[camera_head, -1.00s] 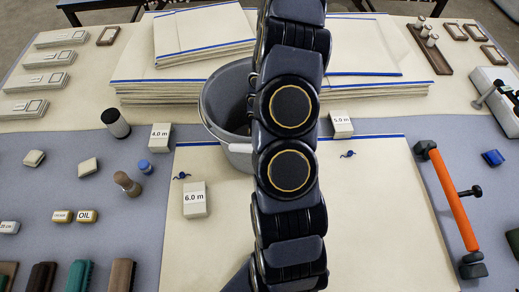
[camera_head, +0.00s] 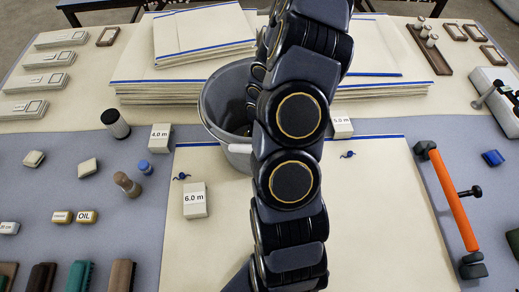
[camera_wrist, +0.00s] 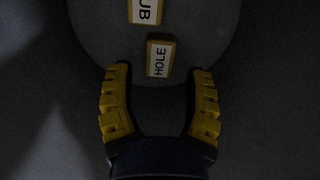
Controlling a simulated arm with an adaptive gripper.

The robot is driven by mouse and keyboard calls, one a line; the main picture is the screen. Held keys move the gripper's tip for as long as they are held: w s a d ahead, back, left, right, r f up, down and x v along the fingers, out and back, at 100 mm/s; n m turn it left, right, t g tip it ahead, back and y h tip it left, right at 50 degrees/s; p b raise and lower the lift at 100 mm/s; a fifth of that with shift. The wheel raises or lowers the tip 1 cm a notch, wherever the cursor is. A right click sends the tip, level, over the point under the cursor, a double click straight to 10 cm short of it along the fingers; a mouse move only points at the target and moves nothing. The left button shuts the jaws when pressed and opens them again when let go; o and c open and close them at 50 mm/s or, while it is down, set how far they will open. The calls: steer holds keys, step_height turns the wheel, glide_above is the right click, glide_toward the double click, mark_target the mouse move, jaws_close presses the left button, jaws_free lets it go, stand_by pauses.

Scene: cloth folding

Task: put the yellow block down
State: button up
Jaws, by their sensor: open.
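In the wrist view my gripper (camera_wrist: 160,69) is open, with its two yellow-padded fingers apart and nothing held. A small block with yellow edges and a white face marked HOLE (camera_wrist: 161,58) lies on a round grey surface beyond the fingertips, between them in the picture. A second such block, its label partly cut off and ending in UB (camera_wrist: 145,11), lies at the top edge. The round surface looks like the floor of the grey bucket (camera_head: 228,150). In the head view my arm covers the bucket's right part, and my gripper is hidden.
Cream sheets are stacked behind the bucket (camera_head: 150,85). One cream sheet (camera_head: 375,210) lies in front. An orange-handled tool (camera_head: 452,200) lies right. Small yellow-edged blocks, one marked OIL (camera_head: 87,217), lie left. A 6.0 m block (camera_head: 195,200) stands near the bucket.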

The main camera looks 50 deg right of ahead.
step_height(320, 180, up, 9)
stand_by(0.4)
stand_by(0.4)
step_height(320, 180, up, 23)
steer(key=s+a+r+m, duration=0.1)
steer(key=s+a+m, duration=0.2)
steer(key=a+m, duration=0.45)
steer(key=s+a+r+m, duration=0.2)
steer(key=s+a+m, duration=0.1)
steer(key=a+m, duration=0.5)
steer(key=s+a+f+m+g, duration=0.1)
steer(key=s+a+f+m, duration=0.5)
steer(key=m, duration=0.5)
step_height(320, 180, down, 2)
steer(key=shift+s+a+f+g, duration=0.2)
steer(key=shift+s+g, duration=0.2)
steer(key=shift+s, duration=0.25)
